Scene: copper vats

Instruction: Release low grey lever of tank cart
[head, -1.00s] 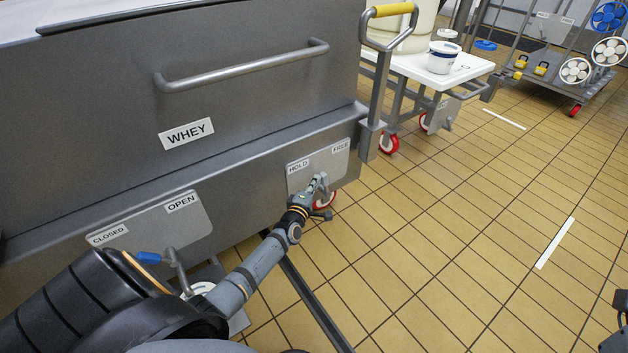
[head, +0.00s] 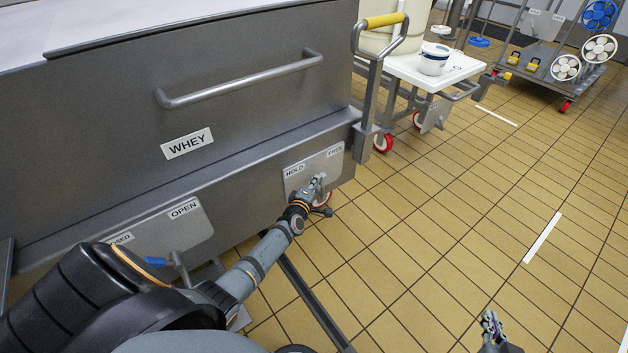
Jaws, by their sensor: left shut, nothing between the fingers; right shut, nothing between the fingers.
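The grey WHEY tank cart (head: 95,110) fills the left of the head view. Its HOLD/FREE plate (head: 329,160) is low on the cart's right end, with HOLD on the left and FREE on the right. My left gripper (head: 318,184) is shut at the lower edge of this plate, beneath and between the two labels. The grey lever cannot be told apart from the fingers there, so I cannot tell its position or whether they touch it. A red-wheeled caster (head: 323,199) shows just below. My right gripper (head: 490,324) is shut and empty above the floor at the lower right.
A CLOSED/OPEN plate with a blue-handled lever (head: 182,270) is beside my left arm. A yellow-gripped handle (head: 385,20) rises at the cart's corner. A white cart with a tub (head: 433,60) and a wheel rack (head: 545,75) stand behind. The tiled floor (head: 440,225) at right is clear.

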